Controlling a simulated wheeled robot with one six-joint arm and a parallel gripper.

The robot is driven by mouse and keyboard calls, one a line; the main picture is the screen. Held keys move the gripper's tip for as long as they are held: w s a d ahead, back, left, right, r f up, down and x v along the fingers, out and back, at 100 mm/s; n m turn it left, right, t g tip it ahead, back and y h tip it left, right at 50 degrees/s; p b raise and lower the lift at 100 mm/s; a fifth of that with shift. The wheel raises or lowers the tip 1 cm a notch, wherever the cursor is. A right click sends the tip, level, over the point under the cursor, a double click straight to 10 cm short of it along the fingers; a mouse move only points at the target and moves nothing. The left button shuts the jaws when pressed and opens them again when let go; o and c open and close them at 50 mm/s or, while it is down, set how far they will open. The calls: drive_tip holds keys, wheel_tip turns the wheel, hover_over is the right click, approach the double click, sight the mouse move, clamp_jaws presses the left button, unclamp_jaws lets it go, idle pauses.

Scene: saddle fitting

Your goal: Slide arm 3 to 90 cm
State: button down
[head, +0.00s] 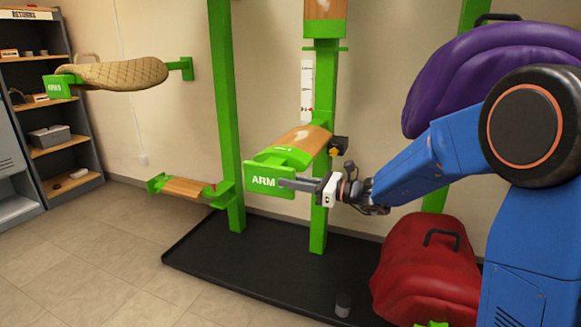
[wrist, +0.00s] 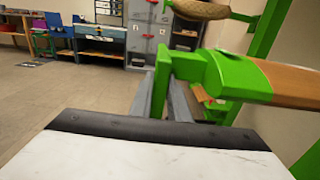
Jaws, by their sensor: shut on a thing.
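An arm with a wooden top and a green end plate lettered "ARM" (head: 270,181) sticks out from the middle green post in the head view; the plate's number is hidden. My gripper (head: 290,184) is shut on this arm's green end plate, coming from the right. The wrist view shows my grey fingers (wrist: 172,98) at the green plate, with the wooden top (wrist: 290,85) running to the right. A white scale strip (head: 307,90) with a red mark is on the wall side beside the post (head: 325,120); its figures are too small to read.
A tan quilted pad (head: 125,73) lies on another arm at the left. A lower wooden arm (head: 187,187) is near the left post. Purple (head: 480,65) and red (head: 428,275) covered saddles are at the right. A black floor tray (head: 270,275) lies beneath.

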drive_tip(key=shift+f, duration=0.2)
drive_tip(key=c, duration=1.7)
unclamp_jaws()
drive_tip(key=shift+d, duration=0.1)
drive_tip(key=v, duration=1.7)
drive_tip(key=shift+s+d+r, duration=0.1)
drive_tip(key=shift+d, duration=0.05)
